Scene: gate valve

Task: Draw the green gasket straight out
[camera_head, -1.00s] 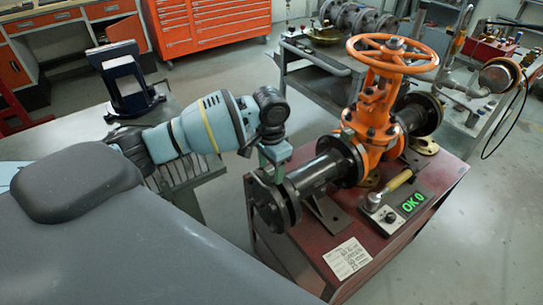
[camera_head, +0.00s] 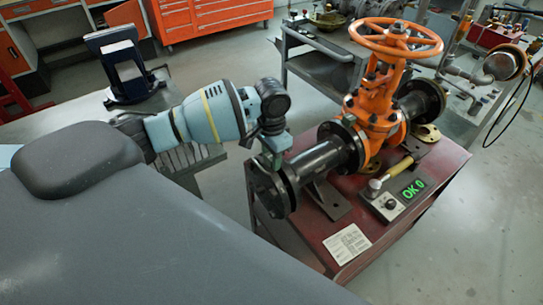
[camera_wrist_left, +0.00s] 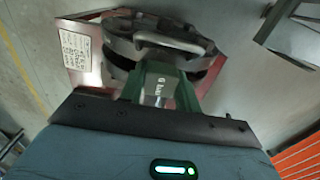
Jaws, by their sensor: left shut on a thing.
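My left gripper (camera_head: 274,148) comes in from the left and points down at the top of the black end flanges (camera_head: 272,190) of the pipe. The gasket's ring is hidden between the flanges. The orange gate valve (camera_head: 378,100) with its handwheel stands upright on the pipe to the right. My right gripper is not in view.
A grey cart stands behind. The floor at right is free.

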